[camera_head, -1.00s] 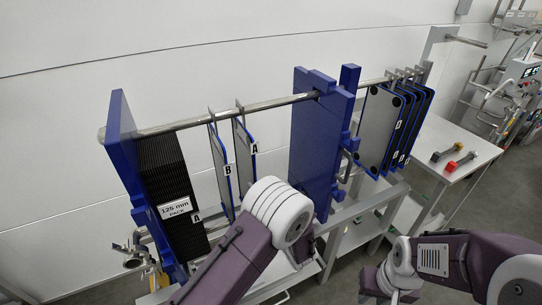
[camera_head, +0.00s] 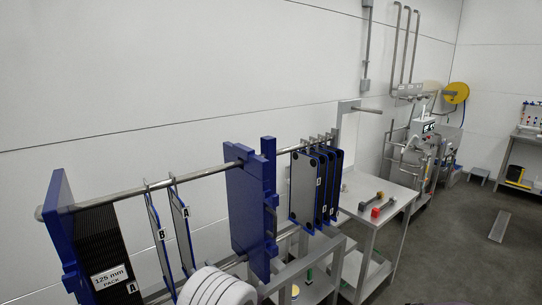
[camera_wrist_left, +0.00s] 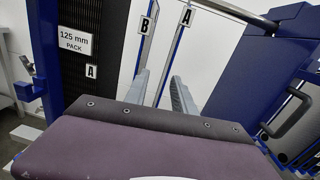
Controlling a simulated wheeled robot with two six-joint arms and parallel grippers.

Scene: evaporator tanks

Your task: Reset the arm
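My left gripper (camera_wrist_left: 160,78) shows in the left wrist view with its two grey fingers apart and nothing seen clamped in them. The edges of plate B (camera_wrist_left: 142,45) and plate A (camera_wrist_left: 172,62) lie ahead of it; how far off I cannot tell. In the head view only a white joint of my left arm shows at the bottom edge, below plate A (camera_head: 180,226) and plate B (camera_head: 159,236). The gripper itself is hidden there. My right arm and gripper are in neither view.
The black 125 mm pack (camera_head: 103,246) stands against the blue end frame (camera_head: 62,215). A blue movable frame (camera_head: 250,205) and several blue-edged plates (camera_head: 302,190) hang farther right. A steel table (camera_head: 378,190) carries a red-ended tool (camera_head: 376,211). Open floor (camera_head: 450,235) lies right.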

